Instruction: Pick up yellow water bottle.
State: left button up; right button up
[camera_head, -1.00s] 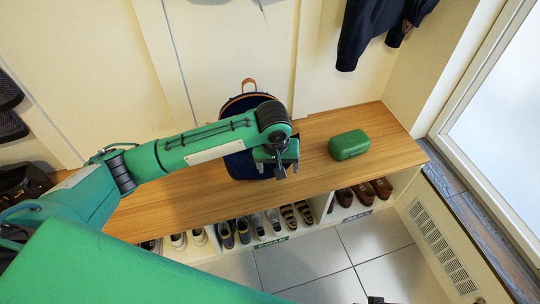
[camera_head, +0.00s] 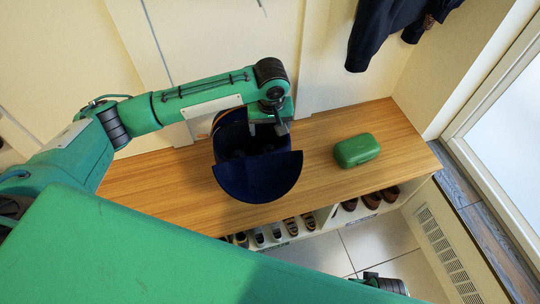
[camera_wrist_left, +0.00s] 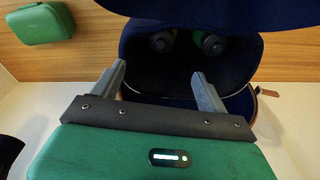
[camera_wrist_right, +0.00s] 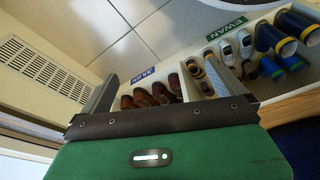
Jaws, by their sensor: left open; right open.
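A dark blue backpack (camera_head: 258,178) stands on the wooden bench with its front flap folded down and its inside exposed. It also shows in the left wrist view (camera_wrist_left: 150,75), where two round bottle tops sit in its shadowed interior. One top (camera_wrist_left: 162,41) has a yellowish-green edge, the other (camera_wrist_left: 213,45) is greyish with green beside it. I cannot tell for sure which is the yellow water bottle. My left gripper (camera_head: 279,129) is open and empty at the backpack's opening, its fingers (camera_wrist_left: 158,72) pointing toward the interior.
A green case (camera_head: 357,150) lies on the bench (camera_head: 400,125) right of the backpack. Several shoes (camera_wrist_right: 150,93) stand in cubbies below. A dark jacket (camera_head: 385,30) hangs on the wall. A white radiator grille (camera_wrist_right: 45,72) is at the right side.

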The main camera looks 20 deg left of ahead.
aim_at(270, 147)
pick_arm(q)
jog(key=f, duration=0.4)
jog(key=f+b, duration=0.1)
jog(key=f, duration=0.7)
jog(key=shift+w+a+f+b, duration=0.15)
jog(key=shift+w+f+b, duration=0.15)
jog(key=shift+b, duration=0.1)
jog(key=shift+f, duration=0.15)
jog(key=shift+c, duration=0.6)
jog(key=c, duration=1.4)
grip_shut()
pick_arm(e)
jog(key=shift+t, duration=0.3)
notch_tip(270, 147, up, 4)
jog(key=shift+w, duration=0.15)
jog(key=shift+w, duration=0.1)
